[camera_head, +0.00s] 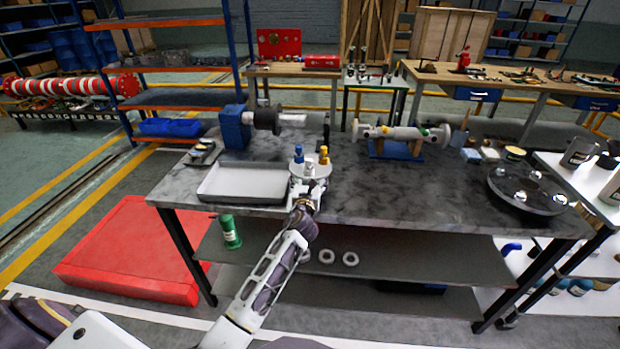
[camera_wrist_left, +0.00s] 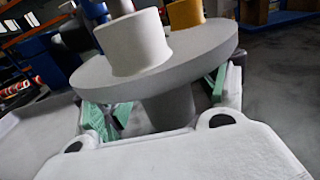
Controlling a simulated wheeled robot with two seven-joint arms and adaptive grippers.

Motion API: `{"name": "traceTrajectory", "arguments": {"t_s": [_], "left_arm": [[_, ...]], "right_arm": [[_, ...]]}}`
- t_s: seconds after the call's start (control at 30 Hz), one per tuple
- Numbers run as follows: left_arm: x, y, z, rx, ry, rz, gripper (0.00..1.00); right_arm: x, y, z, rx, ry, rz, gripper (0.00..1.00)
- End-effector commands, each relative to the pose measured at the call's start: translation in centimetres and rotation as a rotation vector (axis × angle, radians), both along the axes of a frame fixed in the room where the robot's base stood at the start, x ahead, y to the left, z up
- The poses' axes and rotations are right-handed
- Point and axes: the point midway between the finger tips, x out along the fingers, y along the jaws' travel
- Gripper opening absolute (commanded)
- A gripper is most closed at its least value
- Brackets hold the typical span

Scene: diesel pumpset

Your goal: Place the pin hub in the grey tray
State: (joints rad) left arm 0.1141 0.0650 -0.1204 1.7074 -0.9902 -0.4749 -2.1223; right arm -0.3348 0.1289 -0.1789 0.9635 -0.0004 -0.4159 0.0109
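The pin hub (camera_head: 308,168) is a light grey disc with blue, white and yellow pegs, at the front middle of the workbench. In the left wrist view the pin hub (camera_wrist_left: 160,65) is close up, tilted in the picture, with a grey stem below its disc. My left gripper (camera_head: 306,190) is at the hub from the front. Its green-padded fingers (camera_wrist_left: 165,105) stand either side of the stem and look open, with a gap at the left pad. Whether the hub touches the bench is hidden. The empty grey tray (camera_head: 245,182) lies just left of the hub. My right gripper is not in view.
A blue vise-like block with a dark shaft part (camera_head: 265,119) stands behind the tray. A pipe assembly (camera_head: 400,132) on a stand is at the back right. A round dark tray (camera_head: 527,190) holds shiny balls at the right. The bench centre (camera_head: 410,190) is clear.

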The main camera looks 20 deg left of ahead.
Motion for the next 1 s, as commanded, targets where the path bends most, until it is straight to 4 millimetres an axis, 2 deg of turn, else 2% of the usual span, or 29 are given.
{"name": "traceTrajectory", "arguments": {"t_s": [0.47, 1.0], "left_arm": [[-0.4, -0.1, 0.2, 0.0, -0.001, 0.0, 0.74], [-5.0, -1.4, 0.1, 0.0, 0.0, -0.001, 0.74]], "right_arm": [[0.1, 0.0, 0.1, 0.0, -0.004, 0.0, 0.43], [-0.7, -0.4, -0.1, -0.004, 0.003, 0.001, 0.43]]}}
